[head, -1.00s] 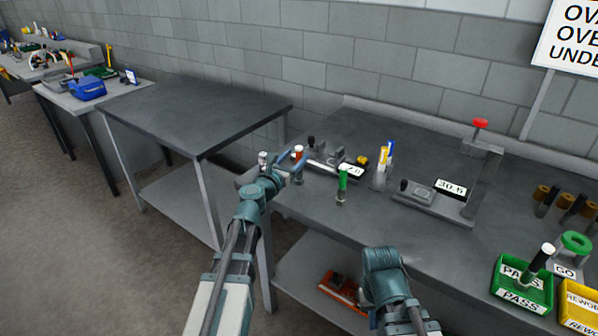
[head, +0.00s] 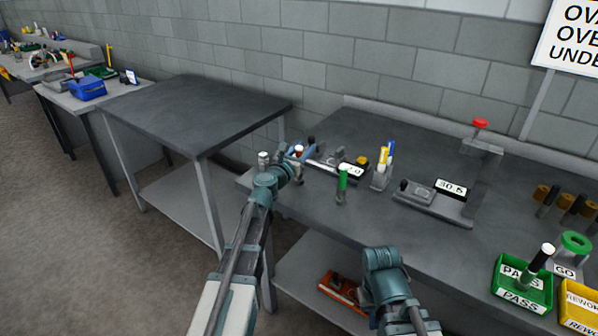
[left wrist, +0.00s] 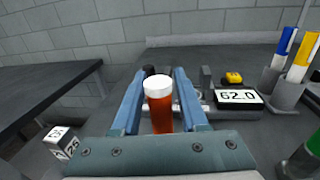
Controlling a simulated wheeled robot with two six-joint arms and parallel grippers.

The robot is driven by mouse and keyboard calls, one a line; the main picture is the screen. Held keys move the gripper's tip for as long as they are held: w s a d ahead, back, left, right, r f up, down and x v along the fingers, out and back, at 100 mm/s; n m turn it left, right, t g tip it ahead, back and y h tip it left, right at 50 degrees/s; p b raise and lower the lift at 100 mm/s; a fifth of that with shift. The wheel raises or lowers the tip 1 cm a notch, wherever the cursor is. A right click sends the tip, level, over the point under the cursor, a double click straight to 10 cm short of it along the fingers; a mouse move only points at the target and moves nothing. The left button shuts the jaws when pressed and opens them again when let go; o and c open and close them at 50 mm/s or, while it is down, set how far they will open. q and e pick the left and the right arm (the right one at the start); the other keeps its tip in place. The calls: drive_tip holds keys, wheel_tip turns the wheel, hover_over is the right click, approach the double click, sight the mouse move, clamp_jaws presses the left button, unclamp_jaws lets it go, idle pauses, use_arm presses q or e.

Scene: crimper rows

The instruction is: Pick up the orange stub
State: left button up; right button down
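The orange stub (left wrist: 160,112), an upright cylinder with a white top, stands between the two blue fingers of my left gripper (left wrist: 159,98) in the left wrist view. The fingers are open, one on each side, with narrow gaps beside the stub. In the head view the stub (head: 299,150) is at the bench's near left part, mostly hidden by my left gripper (head: 299,157). My right arm shows at the bottom of the head view, but its fingers are not visible.
A gauge reading 62.0 (left wrist: 238,97) lies just behind the stub. A green stub (head: 343,181) and a pen cup (head: 379,180) stand to the right. A small white-topped piece (head: 263,158) is at the bench's left corner. Green (head: 522,285) and yellow bins sit far right.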

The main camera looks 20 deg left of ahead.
use_arm(q)
clamp_jaws()
idle(1.1)
